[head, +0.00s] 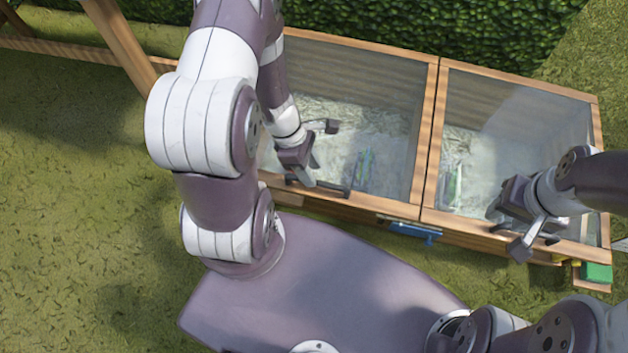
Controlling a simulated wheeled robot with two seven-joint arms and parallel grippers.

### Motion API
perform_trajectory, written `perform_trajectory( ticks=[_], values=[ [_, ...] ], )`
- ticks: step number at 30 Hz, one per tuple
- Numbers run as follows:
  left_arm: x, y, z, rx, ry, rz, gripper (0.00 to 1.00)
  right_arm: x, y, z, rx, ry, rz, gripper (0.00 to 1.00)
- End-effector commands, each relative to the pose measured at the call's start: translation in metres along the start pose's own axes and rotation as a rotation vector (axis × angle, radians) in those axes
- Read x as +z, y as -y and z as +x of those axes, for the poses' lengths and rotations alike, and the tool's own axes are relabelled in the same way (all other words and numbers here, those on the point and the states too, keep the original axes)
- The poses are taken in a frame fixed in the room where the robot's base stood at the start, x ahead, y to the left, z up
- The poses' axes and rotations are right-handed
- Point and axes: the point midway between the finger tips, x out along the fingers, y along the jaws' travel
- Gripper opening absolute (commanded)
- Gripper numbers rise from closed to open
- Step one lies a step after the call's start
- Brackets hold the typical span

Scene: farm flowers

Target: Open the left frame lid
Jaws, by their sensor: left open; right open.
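A wooden cold frame with two glazed lids side by side stands in front of me. The left frame lid (432,110) looks shut, lying over the box, with a dark bar handle (330,187) along its front edge. My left gripper (318,145) is open above the front part of the left lid, close to the handle. I cannot tell whether it touches the handle. My arm hides the left part of this lid. The right frame lid (520,83) also looks shut. My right gripper (519,220) is open and empty at its front edge, near that lid's handle.
A hedge (420,25) runs behind the frame. A blue item (415,231) sits on the frame's front, and a green one (597,272) is at its right front corner. Wooden beams (115,40) stand at the upper left. Grass (70,200) on the left is clear.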

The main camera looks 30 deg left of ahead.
Motion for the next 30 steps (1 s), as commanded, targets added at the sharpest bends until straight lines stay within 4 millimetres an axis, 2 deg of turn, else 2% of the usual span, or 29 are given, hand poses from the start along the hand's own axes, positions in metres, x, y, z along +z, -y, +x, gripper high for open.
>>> perform_trajectory(
  ticks=[1, 4, 14, 17, 18, 25, 30],
  values=[
    [-0.002, -0.001, 0.015, 0.0, 0.0, 0.002, 0.42, 0.002, 0.0, 0.013, 0.0, 0.0, 0.0, 0.43],
    [-0.001, -0.001, 0.024, 0.0, 0.0, 0.002, 0.42, 0.002, 0.0, 0.018, 0.0, 0.0, 0.0, 0.43],
    [0.0, 0.0, 0.027, 0.001, -0.001, 0.002, 0.42, 0.002, 0.0, 0.018, 0.0, 0.0, 0.0, 0.43],
    [0.0, 0.0, 0.027, 0.001, -0.001, 0.002, 0.13, 0.002, 0.0, 0.018, 0.0, 0.0, 0.0, 0.43],
    [0.0, 0.0, 0.026, 0.001, -0.001, 0.002, 0.0, 0.002, 0.0, 0.018, 0.0, 0.0, 0.0, 0.43],
    [0.002, 0.0, 0.024, 0.001, -0.001, 0.002, 0.0, 0.002, 0.0, 0.015, 0.0, 0.0, 0.0, 0.43],
    [0.011, 0.001, -0.001, 0.001, -0.001, 0.004, 0.0, -0.001, 0.0, -0.011, 0.0, 0.0, 0.0, 0.43]
  ],
)
